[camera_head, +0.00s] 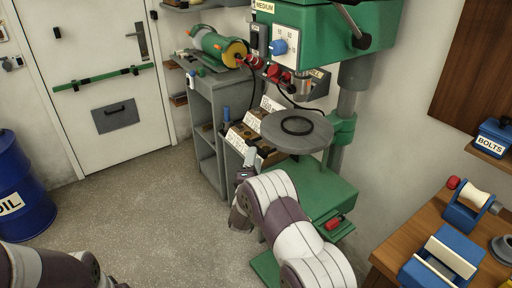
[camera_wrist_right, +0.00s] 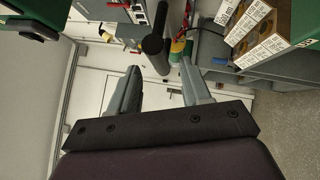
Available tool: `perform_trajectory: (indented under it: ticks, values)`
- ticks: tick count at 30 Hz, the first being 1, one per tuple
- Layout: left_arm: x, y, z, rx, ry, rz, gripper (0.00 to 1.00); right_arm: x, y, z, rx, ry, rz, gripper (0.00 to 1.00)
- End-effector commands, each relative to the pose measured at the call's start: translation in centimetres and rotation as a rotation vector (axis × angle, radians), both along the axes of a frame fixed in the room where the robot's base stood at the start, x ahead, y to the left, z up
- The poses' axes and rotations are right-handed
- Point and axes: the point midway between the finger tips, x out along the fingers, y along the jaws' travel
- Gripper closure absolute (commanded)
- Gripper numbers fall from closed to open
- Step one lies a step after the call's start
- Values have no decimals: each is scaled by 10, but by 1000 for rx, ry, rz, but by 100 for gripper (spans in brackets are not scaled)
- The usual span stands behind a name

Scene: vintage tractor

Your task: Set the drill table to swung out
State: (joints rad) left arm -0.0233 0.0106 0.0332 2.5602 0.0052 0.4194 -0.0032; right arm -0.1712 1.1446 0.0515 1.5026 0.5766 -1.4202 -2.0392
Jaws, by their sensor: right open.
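The drill table (camera_head: 284,139) is a round grey disc with a dark ring (camera_head: 298,125) on it, carried on a green bracket at the grey column of the green drill press (camera_head: 330,40). It sticks out to the left of the column, below the drill head. My right gripper (camera_head: 250,161) is open, left of and lower than the disc, apart from it in the head view. In the right wrist view its two fingers (camera_wrist_right: 160,88) stand apart with nothing gripped. A dark round-ended bar (camera_wrist_right: 156,48) shows beyond the fingertips; I cannot tell what it belongs to. My left gripper is out of view.
Labelled bins (camera_head: 238,138) stand behind my right gripper, beside a grey cabinet (camera_head: 222,88) with a bench grinder (camera_head: 215,45). A wooden bench (camera_head: 400,248) with blue holders is at the right. A blue oil drum (camera_head: 20,195) is at the left. The middle floor is clear.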

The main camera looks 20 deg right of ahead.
Motion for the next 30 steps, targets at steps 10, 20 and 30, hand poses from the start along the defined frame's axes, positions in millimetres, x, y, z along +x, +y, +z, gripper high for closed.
perform_trajectory:
  ticks: [10,20,30]
  values:
    - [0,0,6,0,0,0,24,44,-19,11,1,1,2,52]
    - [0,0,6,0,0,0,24,44,-19,11,1,1,3,85]
    - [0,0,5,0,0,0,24,44,-19,10,1,2,18,100]
